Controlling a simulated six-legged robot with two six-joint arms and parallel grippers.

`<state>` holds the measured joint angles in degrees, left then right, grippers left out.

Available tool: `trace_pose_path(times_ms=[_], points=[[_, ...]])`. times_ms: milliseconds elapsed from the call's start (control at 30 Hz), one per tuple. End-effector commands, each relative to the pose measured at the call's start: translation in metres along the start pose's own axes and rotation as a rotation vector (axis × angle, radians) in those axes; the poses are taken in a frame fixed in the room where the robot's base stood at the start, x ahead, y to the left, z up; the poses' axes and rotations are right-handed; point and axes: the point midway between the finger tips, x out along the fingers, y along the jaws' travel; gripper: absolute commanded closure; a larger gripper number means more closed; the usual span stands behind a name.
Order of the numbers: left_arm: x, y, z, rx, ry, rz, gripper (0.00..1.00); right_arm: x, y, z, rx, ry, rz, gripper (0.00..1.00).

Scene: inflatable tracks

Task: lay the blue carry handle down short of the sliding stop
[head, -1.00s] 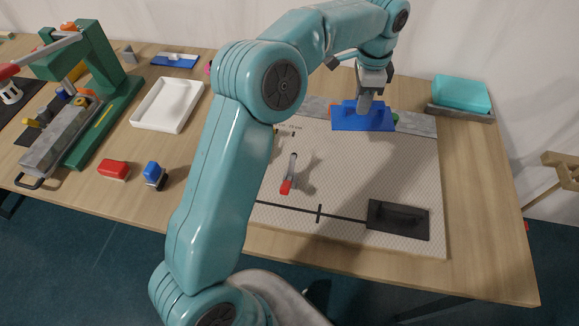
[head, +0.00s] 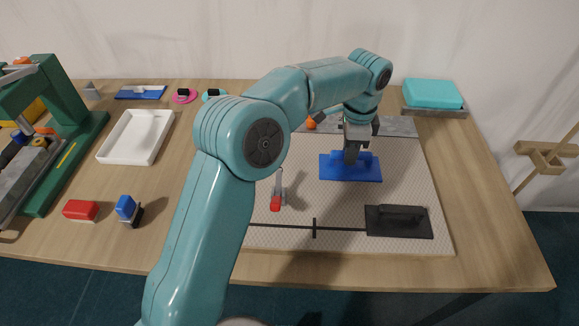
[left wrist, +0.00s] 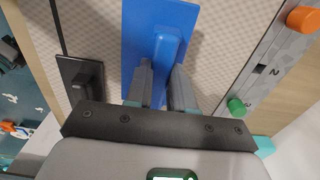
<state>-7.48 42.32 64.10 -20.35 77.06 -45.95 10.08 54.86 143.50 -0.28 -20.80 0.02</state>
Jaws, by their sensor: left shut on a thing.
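The blue carry handle (head: 336,172) is a flat blue plate with a raised grip, over the pale patterned mat. My left gripper (head: 351,157) is above it with its fingers shut on the grip. In the left wrist view the blue plate (left wrist: 138,38) extends beyond the fingers (left wrist: 161,76). I cannot tell whether the plate touches the mat. A dark plate with a handle (head: 398,222) lies at the mat's near right; it also shows in the left wrist view (left wrist: 72,83). I cannot tell which part is the sliding stop. My right gripper is not in view.
A grey rail (left wrist: 262,70) with an orange knob (left wrist: 303,19) and a green knob (left wrist: 237,106) edges the mat (head: 415,175). A red-tipped clamp (head: 277,192) stands left of the blue plate. A black line (head: 335,229) crosses the near mat. A turquoise box (head: 432,94) stands back right.

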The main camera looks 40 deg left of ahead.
Motion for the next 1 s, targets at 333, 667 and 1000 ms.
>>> trace_pose_path(times_ms=[333, 667, 1000], points=[[-0.001, 0.001, 0.104, -0.006, -0.001, 0.000, 1.00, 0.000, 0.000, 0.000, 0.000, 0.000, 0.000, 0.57], [0.003, 0.002, 0.145, -0.004, -0.002, 0.002, 1.00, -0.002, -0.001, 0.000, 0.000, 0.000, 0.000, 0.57], [0.035, 0.002, 0.142, -0.003, 0.000, 0.000, 1.00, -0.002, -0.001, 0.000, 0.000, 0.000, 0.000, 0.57]])
